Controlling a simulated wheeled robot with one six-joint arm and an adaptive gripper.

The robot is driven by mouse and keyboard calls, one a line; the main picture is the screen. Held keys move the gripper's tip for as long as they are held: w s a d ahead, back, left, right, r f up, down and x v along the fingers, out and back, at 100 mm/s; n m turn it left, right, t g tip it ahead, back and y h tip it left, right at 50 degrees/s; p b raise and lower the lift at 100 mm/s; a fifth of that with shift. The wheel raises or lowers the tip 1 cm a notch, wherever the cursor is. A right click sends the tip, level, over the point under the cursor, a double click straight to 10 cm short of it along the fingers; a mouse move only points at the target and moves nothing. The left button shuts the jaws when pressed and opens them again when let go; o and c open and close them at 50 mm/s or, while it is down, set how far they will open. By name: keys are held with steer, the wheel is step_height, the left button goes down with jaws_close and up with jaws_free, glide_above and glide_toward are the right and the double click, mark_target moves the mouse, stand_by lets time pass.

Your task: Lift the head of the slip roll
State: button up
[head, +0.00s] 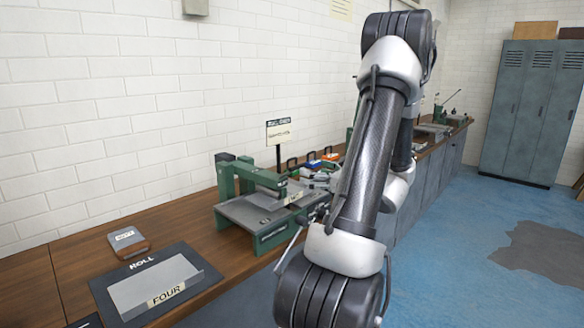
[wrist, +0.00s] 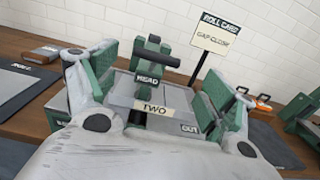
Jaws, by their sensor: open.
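The slip roll is a green-framed machine with a grey bed (head: 242,216) on the wooden bench in the head view. In the wrist view a dark block marked HEAD (wrist: 148,81), with a black bar handle (wrist: 157,56) above it, sits at the machine's middle. A grey sheet labelled TWO (wrist: 152,107) lies in front of it, and an OUT label (wrist: 189,128) is at the right. I see nothing held. Contact is unclear.
A sign reading ROLL CARD, GAP CLOSE (wrist: 213,42) stands behind the machine. A dark ROLL mat (head: 105,282) with a sheet labelled FOUR (head: 160,290) and a small grey block (head: 128,242) lie left.

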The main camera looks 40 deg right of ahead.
mark_target(299, 168)
steer(key=w, duration=0.5)
steer(key=w+a, duration=0.1)
steer(key=w, duration=0.1)
steer(key=shift+w, duration=0.3)
